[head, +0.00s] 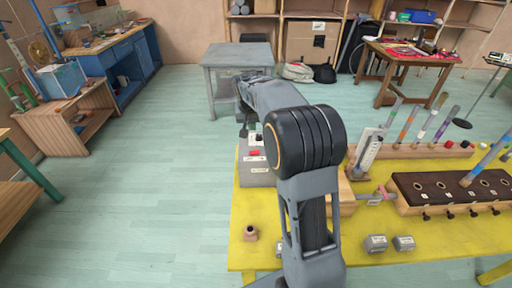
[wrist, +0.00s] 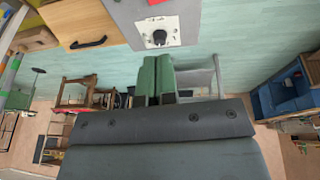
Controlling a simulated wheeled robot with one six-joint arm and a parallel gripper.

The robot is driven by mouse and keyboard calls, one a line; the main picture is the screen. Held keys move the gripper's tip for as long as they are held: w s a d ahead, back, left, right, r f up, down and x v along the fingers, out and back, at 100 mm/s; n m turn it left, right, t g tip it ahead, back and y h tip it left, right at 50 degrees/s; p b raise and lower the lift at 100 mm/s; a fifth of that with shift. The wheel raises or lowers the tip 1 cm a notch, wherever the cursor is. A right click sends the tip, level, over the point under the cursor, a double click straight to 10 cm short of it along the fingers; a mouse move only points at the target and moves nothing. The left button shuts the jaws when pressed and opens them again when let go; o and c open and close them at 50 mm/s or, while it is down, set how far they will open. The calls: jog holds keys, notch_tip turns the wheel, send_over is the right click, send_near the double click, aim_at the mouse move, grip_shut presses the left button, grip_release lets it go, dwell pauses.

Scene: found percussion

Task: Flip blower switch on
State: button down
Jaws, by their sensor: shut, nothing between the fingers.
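A grey box (head: 257,178) stands on the yellow table, partly hidden behind my arm. It has a white plate (head: 256,139), a red part (head: 254,153) and a label too small to read. In the wrist view the box's grey face (wrist: 120,15) is at the top. There the white plate (wrist: 139,30) carries a black knob-like switch (wrist: 159,37); its on or off position cannot be told. My gripper (wrist: 158,57) is shut and empty, its green fingertips pointing toward the switch, apparently apart from it. In the head view my gripper (head: 243,131) is small and dark beside the box's far end.
The yellow table (head: 300,247) also holds a dark-topped wooden block with holes (head: 440,186), several coloured tubes, small grey blocks (head: 376,243) and a small brown piece (head: 250,233). A grey table (head: 238,56) stands beyond. The floor to the left is clear.

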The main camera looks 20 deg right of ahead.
aim_at(256, 151)
jog(key=x, duration=0.4)
jog(key=p+x, duration=0.1)
jog(key=x, duration=0.3)
jog(key=s+p+x, duration=0.1)
jog(key=x, duration=0.2)
jog(key=shift+w+d+f, duration=0.15)
jog(key=shift+f, duration=0.35)
jog(key=shift+d+f, duration=0.15)
jog(key=shift+f, duration=0.45)
